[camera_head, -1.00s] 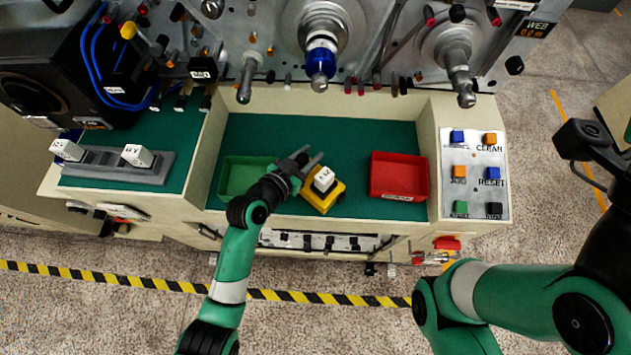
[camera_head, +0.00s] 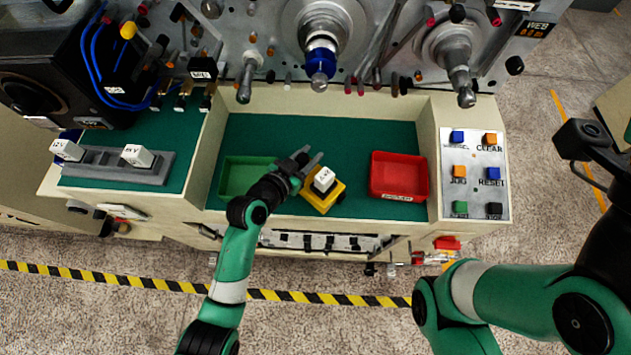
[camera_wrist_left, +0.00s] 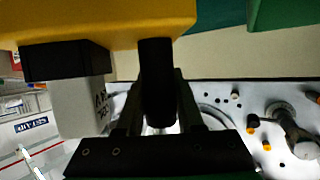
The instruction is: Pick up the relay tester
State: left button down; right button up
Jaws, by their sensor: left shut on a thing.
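The relay tester (camera_head: 332,203) is a yellow block with a white, black-based relay (camera_head: 324,179) on top. It sits in the recessed green-topped bay near the front edge, between the green and red bins. My left gripper (camera_head: 308,161) is at its upper left side. In the left wrist view the tester's yellow body (camera_wrist_left: 100,22) fills the top, with a black post (camera_wrist_left: 157,80) running down between the fingers. The left gripper is shut on this post. The white relay (camera_wrist_left: 75,105) hangs beside it. My right arm shows at the right, but its fingers are not visible.
A green bin (camera_head: 232,180) stands left of the tester and a red bin (camera_head: 399,176) right of it. A button panel (camera_head: 475,205) is farther right. Spindles (camera_head: 320,62) project above the bay. A grey rack (camera_head: 85,165) with white relays is at the left.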

aim_at(310, 182)
pick_arm(q)
jog(key=shift+r, duration=0.1)
dwell(0.3)
jog(key=shift+r+p, duration=0.3)
jog(key=shift+r, duration=0.5)
jog(key=s+r+p, duration=0.9)
jog(key=s+r, duration=0.2)
jog(key=s, duration=0.3)
jog(key=shift+d+r+p, duration=0.15)
jog(key=shift+d+p, duration=0.25)
jog(key=shift+d, duration=0.05)
